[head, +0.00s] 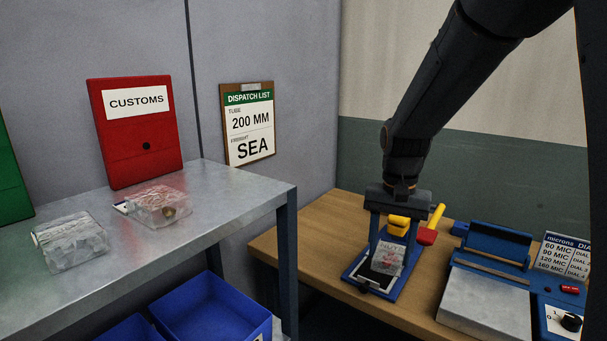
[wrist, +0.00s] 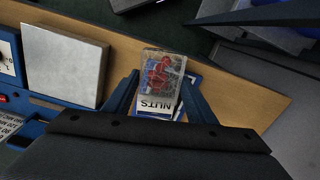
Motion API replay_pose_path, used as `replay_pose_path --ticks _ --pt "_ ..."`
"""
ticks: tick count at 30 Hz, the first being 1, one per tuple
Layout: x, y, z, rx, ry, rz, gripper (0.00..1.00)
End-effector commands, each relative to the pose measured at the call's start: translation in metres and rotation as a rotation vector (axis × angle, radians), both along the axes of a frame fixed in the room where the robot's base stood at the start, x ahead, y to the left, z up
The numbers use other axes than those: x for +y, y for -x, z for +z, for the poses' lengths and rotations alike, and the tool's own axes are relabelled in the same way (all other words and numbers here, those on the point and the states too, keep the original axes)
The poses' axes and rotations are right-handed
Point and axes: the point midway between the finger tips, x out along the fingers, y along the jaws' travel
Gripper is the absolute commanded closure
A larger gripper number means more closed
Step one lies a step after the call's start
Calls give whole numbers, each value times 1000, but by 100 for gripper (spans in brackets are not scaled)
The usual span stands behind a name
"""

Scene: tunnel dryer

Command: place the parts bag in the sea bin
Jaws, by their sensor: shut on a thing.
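My gripper (head: 388,240) is shut on the bag and points down over the wooden bench in the head view.
A dispatch list (head: 248,122) on the wall reads 200 MM and SEA. Clear bags (head: 70,240) lie on the metal table (head: 215,205) near a red CUSTOMS box (head: 137,130). A blue machine with a metal plate (head: 485,300) stands right of my gripper on the bench (head: 285,240).

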Motion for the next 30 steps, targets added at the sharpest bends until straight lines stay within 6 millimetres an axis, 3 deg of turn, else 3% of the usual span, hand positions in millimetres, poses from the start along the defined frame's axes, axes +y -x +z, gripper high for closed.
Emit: replay_pose_path --ticks 9,15,21,30 --pt "-2 -86 -26 1 0 220 79" --pt "-2 -133 -46 1 0 362 79" --pt "-1 -154 -57 -1 0 433 79" --pt "-2 -157 -58 -1 0 444 79"
